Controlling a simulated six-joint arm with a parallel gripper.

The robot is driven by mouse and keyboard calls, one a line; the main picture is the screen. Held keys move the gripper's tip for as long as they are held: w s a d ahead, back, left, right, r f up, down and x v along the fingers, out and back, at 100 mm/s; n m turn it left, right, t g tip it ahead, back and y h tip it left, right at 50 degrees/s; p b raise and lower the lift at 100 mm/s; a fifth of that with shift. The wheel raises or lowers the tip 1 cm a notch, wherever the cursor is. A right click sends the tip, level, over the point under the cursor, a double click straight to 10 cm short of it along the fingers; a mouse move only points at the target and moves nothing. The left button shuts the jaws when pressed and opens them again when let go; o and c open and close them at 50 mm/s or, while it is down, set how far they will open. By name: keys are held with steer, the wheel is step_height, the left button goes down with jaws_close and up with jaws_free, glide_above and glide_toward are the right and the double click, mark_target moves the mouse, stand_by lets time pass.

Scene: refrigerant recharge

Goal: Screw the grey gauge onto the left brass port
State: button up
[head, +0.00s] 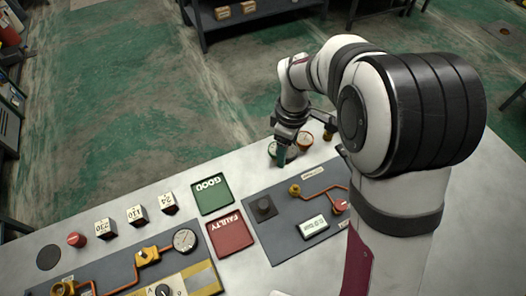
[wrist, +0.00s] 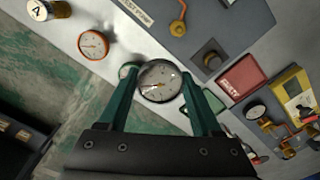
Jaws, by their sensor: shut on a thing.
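The grey gauge (wrist: 160,81), with a dark rim and pale dial, sits between the two teal fingers of my gripper (wrist: 157,95) in the wrist view. My gripper is shut on it, dial towards the wrist camera. In the head view my gripper (head: 283,158) is over the far edge of the table, and the gauge in it is hard to make out. A brass port (head: 62,288) is at the lower left of the left panel, partly cut off by the frame. Another brass port (head: 295,189) is on the right panel.
An orange-rimmed gauge (head: 305,139) stands close by. A green GOOD tray (head: 212,193), a red FAULTY tray (head: 230,235), several numbered blocks (head: 137,214) and a panel gauge (head: 185,240) lie towards the left.

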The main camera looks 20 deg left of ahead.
glide_toward(296, 186)
steer(key=shift+s+f, duration=0.1)
steer(key=shift+f, duration=2.2)
steer(key=shift+f, duration=0.95)
